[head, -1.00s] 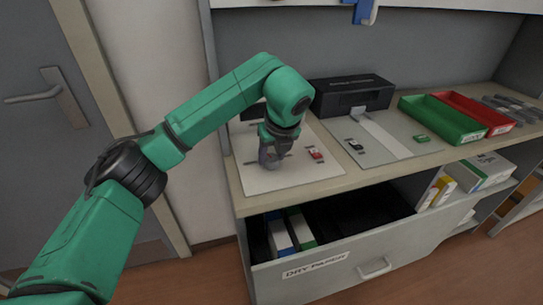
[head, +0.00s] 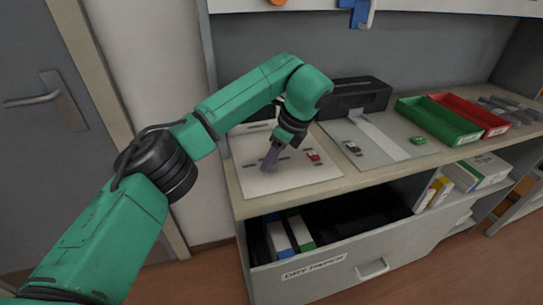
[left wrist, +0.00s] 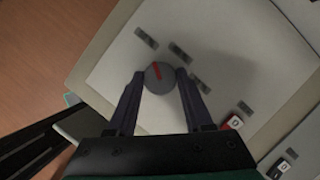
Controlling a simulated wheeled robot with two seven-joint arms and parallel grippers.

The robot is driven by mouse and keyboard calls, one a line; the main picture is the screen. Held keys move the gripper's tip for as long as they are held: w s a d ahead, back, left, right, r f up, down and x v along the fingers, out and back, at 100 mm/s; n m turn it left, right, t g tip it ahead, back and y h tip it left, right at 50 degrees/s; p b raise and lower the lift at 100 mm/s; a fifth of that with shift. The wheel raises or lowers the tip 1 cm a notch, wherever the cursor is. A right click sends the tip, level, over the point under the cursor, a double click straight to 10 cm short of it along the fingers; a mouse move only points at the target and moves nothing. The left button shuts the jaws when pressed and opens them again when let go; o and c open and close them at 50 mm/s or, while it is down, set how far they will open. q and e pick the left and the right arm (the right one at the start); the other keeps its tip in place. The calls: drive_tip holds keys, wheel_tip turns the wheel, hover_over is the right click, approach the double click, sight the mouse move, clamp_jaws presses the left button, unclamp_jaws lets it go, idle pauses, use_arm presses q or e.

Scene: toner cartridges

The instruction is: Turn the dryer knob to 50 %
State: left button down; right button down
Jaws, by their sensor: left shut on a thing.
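The dryer knob (left wrist: 160,76) is a round grey knob with a red pointer line, on a pale panel (head: 300,182). In the left wrist view the pointer aims towards the top of the picture, leaning slightly left. Several small dark labels (left wrist: 180,52) lie around the knob, too small to read. My left gripper (head: 269,165) reaches down to the panel with its fingers slanted. In the left wrist view its fingers (left wrist: 160,74) are shut on the knob, one on each side. In the head view the fingers hide the knob. My right gripper is not in view.
A red switch (head: 313,156) sits right of the knob, and a black-and-white switch (head: 351,147) on the neighbouring panel. A black machine (head: 352,96) stands behind. Green (head: 440,135) and red trays are at right. An open drawer (head: 330,268) juts out below the counter.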

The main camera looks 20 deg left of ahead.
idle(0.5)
use_arm(q)
drive_tip(key=shift+c, duration=1.5)
unclamp_jaws()
drive_tip(key=p+v, duration=0.3)
drive_tip(key=v, duration=1.1)
drive_tip(key=shift+d+r+p, duration=0.2)
drive_tip(key=shift+r+p, duration=0.1)
drive_tip(key=shift+f, duration=0.1)
